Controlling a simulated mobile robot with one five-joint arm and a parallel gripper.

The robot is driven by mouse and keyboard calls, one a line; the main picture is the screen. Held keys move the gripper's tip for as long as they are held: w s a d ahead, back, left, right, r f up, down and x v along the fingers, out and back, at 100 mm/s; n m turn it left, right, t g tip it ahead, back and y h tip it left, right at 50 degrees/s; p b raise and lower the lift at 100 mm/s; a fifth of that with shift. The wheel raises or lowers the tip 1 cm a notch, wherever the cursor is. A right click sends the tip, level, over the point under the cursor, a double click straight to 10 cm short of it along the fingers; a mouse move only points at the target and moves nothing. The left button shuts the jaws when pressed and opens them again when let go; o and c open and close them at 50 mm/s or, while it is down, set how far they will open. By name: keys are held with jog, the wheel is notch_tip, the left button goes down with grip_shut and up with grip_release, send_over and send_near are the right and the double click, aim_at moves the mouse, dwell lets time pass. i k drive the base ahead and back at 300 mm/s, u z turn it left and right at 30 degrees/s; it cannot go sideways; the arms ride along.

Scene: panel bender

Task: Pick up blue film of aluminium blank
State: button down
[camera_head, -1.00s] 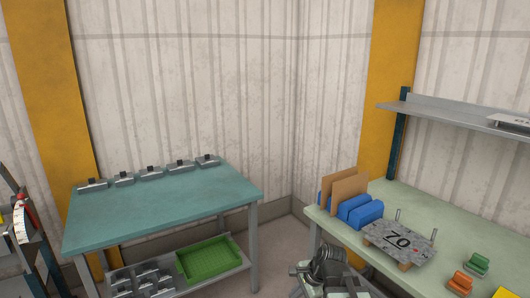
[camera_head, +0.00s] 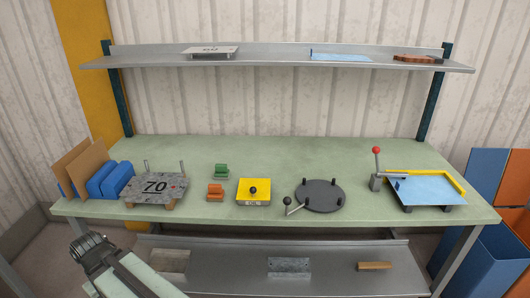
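A light-blue sheet (camera_head: 425,191), which looks like a blank with blue film, lies flat on a low stand at the right of the green bench. Yellow bars run along its back and right edges, and a red-knobbed lever (camera_head: 376,168) stands at its left. A second light-blue flat sheet (camera_head: 341,57) lies on the upper shelf. I cannot tell from here where the film ends and the metal begins. The dark ridged end of my arm (camera_head: 91,252) shows at the lower left, in front of the bench and far from both sheets. Its fingers cannot be made out.
A lower shelf (camera_head: 330,281) holds small pieces. Blue and orange bins (camera_head: 480,255) stand at right.

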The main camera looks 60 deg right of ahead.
aim_at(427, 190)
jog(key=z, duration=3.2)
